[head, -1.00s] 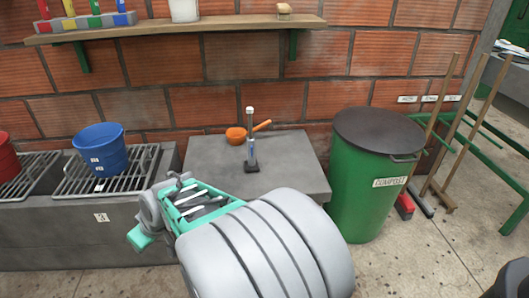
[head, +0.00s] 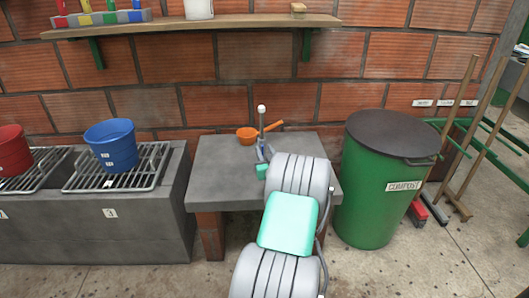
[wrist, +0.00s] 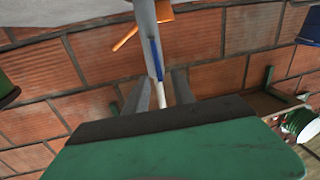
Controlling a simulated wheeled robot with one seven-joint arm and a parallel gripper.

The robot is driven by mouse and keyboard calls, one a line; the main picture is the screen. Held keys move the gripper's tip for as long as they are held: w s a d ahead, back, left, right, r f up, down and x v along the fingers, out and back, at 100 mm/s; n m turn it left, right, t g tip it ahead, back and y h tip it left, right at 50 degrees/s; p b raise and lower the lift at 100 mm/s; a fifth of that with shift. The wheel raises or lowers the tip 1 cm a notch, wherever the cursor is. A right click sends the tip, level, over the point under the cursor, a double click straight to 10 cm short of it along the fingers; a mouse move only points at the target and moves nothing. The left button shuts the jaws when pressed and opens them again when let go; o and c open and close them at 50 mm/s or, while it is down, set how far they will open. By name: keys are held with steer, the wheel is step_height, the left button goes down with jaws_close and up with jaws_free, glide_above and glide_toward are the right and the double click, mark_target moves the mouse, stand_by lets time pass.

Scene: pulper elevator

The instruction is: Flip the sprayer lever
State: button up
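The sprayer lever (head: 262,122) is a slim upright rod with a pale knob on top. It stands on the grey concrete table, and its lower part is partly hidden by my arm in the head view. In the wrist view the lever (wrist: 155,55) shows as a pale rod with a blue stripe. My gripper (wrist: 160,92) is open there, with one grey finger on each side of the rod's pale end. I cannot tell whether either finger touches it. In the head view my gripper is small and partly hidden at the lever's base.
An orange ladle (head: 246,136) lies just behind the lever on the concrete table (head: 222,178). A green compost bin (head: 370,200) stands close on the right. A blue bucket (head: 112,148) sits on a grate at left. A wooden shelf (head: 220,24) hangs above.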

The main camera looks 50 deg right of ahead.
steer(key=shift+w+d, duration=0.15)
steer(key=shift+w, duration=0.1)
steer(key=shift+c, duration=0.4)
jaws_close()
